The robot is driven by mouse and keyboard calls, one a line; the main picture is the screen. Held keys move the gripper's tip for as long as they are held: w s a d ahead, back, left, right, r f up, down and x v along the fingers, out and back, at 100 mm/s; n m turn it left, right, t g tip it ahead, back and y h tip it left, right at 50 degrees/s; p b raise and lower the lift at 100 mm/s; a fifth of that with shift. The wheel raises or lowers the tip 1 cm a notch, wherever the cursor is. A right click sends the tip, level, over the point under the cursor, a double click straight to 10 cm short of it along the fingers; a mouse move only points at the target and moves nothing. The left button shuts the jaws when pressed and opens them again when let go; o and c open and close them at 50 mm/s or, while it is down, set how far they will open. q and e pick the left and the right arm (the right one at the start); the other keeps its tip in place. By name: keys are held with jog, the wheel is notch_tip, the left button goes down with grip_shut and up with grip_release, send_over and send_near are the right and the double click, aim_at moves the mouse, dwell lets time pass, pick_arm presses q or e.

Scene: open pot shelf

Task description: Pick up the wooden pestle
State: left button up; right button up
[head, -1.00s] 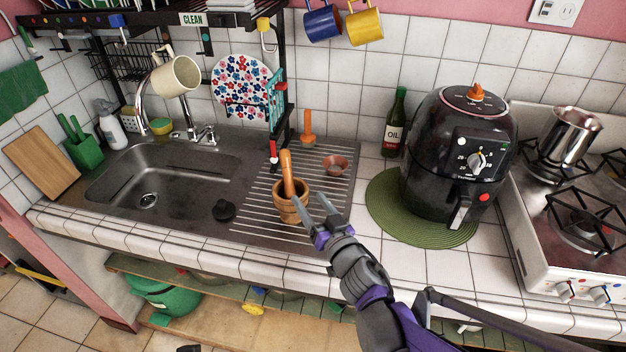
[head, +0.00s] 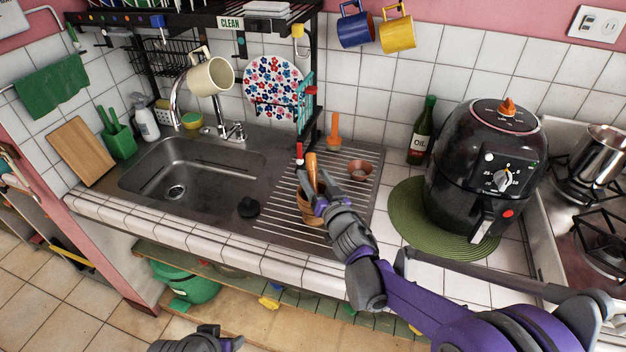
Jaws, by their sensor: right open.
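The wooden pestle (head: 312,168) stands tilted in the wooden mortar (head: 307,212) on the ribbed steel drainboard. Its upper shaft shows; its lower end is inside the mortar. My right gripper (head: 326,187) is open, with its fingers at the mortar's rim, close beside the pestle. The fingers and wrist hide part of the mortar, and I cannot tell whether they touch the pestle. My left gripper (head: 205,342) shows only partly at the bottom edge; its jaw state is unclear.
The sink (head: 190,170) and a black stopper (head: 248,207) are to the left. An air fryer (head: 485,165) on a green mat (head: 408,222) and an oil bottle (head: 421,135) are to the right.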

jog(key=shift+s, duration=0.1)
jog(key=shift+c, duration=0.4)
grip_shut()
jog(key=shift+r, duration=0.1)
